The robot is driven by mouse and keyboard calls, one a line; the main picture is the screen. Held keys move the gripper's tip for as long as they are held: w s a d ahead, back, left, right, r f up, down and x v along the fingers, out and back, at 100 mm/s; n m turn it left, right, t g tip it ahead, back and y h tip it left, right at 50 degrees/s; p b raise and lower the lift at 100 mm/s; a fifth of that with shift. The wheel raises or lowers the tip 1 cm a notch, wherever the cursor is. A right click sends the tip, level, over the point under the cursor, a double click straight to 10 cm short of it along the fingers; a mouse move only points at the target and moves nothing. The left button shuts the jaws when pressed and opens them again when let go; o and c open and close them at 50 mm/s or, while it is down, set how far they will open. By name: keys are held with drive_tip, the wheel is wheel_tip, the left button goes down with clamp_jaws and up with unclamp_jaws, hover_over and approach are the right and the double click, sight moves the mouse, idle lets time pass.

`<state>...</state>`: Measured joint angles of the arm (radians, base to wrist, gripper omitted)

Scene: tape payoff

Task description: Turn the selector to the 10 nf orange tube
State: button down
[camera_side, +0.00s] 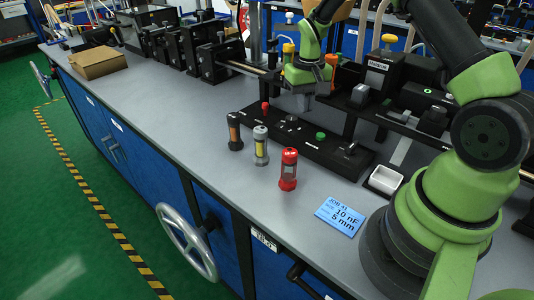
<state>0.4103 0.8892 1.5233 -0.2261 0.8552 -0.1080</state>
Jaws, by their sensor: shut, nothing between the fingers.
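My gripper (307,103) points down above the black control panel (325,151), its fingers shut and empty. The panel bears a red knob (265,107) at its left end, a green button (320,136) and a small black lever (351,148) at its right. A small dark dial (291,119) sits just below my fingertips; it may be the selector, and I cannot read its setting. In front of the panel stand a dark tube with an orange band (235,131), a white and yellow tube (260,147) and a red tube (288,171), all upright.
A blue job card (340,216) reading 10 nF and 5 mm lies at the front. A white tray (385,180) stands near my base. Black machinery (375,85) lies behind the panel, and a cardboard box (97,63) at the left. The grey bench left of the tubes is clear.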

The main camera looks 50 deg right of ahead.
drive_tip(key=shift+r, duration=0.65)
